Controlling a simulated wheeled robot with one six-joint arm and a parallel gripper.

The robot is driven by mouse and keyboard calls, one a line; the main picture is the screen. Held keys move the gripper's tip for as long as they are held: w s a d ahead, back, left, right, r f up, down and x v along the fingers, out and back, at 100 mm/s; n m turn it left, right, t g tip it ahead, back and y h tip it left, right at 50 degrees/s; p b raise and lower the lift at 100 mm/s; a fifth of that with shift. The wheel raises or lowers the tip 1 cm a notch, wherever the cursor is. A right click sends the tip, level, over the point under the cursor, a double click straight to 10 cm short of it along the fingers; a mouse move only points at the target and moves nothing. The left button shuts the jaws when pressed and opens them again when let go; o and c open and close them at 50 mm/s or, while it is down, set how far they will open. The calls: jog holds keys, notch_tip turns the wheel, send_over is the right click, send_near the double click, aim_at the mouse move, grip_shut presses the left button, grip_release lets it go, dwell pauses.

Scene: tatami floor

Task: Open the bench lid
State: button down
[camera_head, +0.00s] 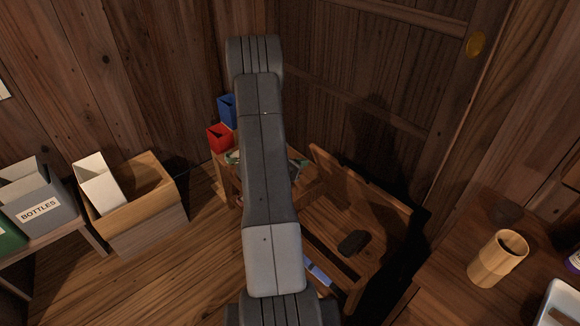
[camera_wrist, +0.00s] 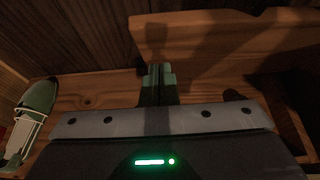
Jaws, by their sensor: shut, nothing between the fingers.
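In the head view the wooden bench (camera_head: 335,283) stands against the back wall, right of my arm. A board with a raised far edge (camera_head: 360,182), which looks like its lid, shows tilted, with a dark oblong patch (camera_head: 352,241) on or below it. A gap at the front shows a blue and white item (camera_head: 318,272) inside, so the bench looks at least partly open. My gripper is hidden behind my arm in the head view. In the wrist view my gripper (camera_wrist: 158,72) is shut and empty, close to bare wood; I cannot tell whether it touches.
A green item with white bands (camera_wrist: 35,115) lies left of my gripper. Red (camera_head: 219,138) and blue (camera_head: 227,110) boxes stand behind my arm. A wooden crate (camera_head: 150,225) and a bottles bin (camera_head: 42,208) are at left. A table with a wooden cup (camera_head: 497,258) is at right.

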aim_at(316, 152)
jog(key=shift+w+d+r, duration=0.45)
jog(key=shift+w+d, duration=0.05)
jog(key=shift+d, duration=0.15)
jog(key=shift+w+d+r, duration=0.4)
jog(key=shift+w+d, duration=0.1)
jog(key=shift+d, duration=0.1)
jog(key=shift+w+d+r, duration=0.1)
jog(key=shift+d+r, duration=0.1)
jog(key=shift+g+y, duration=0.3)
jog(key=shift+y, duration=0.2)
jog(key=w+d, duration=0.1)
jog(key=w+d+r, duration=0.1)
jog(key=d, duration=0.1)
jog(key=w+d+r+p, duration=0.1)
jog(key=shift+w+d+r, duration=0.25)
jog(key=shift+w+d, duration=0.05)
